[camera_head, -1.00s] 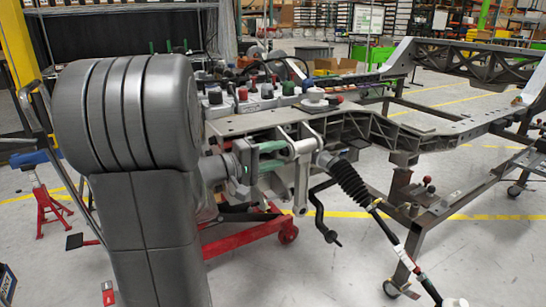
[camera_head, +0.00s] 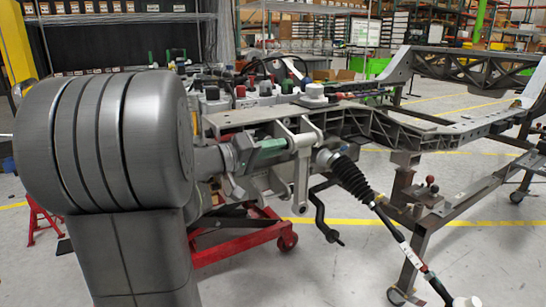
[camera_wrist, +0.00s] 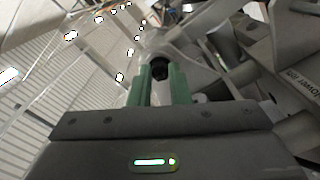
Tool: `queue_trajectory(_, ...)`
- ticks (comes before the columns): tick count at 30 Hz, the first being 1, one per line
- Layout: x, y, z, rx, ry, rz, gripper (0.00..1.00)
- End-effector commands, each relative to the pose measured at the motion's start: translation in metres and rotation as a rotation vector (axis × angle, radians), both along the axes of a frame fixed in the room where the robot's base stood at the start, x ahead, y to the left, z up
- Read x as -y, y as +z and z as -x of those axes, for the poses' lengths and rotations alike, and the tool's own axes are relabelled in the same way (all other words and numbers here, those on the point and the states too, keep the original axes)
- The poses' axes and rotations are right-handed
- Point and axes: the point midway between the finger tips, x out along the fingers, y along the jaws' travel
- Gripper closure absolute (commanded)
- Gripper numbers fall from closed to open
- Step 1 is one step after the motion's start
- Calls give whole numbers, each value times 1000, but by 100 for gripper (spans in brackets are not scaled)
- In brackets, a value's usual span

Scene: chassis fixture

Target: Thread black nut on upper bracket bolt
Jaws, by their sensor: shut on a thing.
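My gripper (camera_head: 284,146), with green fingers, is at the left side of the grey upper bracket (camera_head: 303,165) in the head view, its tips by the bracket's upper end. In the wrist view my gripper (camera_wrist: 160,72) has its two green fingers close on either side of a small dark round piece, the black nut (camera_wrist: 160,67). It is shut on the nut. The nut is too small or hidden in the head view. The bracket bolt cannot be made out clearly, and I cannot tell whether the nut touches it.
A black ribbed boot (camera_head: 351,180) with its rod runs down to the right from beside the bracket. The chassis frame (camera_head: 420,132) extends right. A red wheeled stand (camera_head: 245,238) is below.

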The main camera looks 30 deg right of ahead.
Motion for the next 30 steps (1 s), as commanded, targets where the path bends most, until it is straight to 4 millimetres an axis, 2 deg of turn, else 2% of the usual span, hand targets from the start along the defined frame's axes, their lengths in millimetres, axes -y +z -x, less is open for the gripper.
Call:
queue_trajectory(6, 0, -3, 0, 153, -1, -18, 100)
queue_trajectory(17, 0, -4, 0, 179, -1, -21, 100)
queue_trajectory(23, 1, -5, 0, 363, -2, -36, 100)
queue_trajectory(24, 1, -5, 0, 366, -1, -36, 78)
queue_trajectory(27, 1, -4, 0, 363, -1, -34, 58)
queue_trajectory(30, 1, -3, 0, 364, 0, -33, 58)
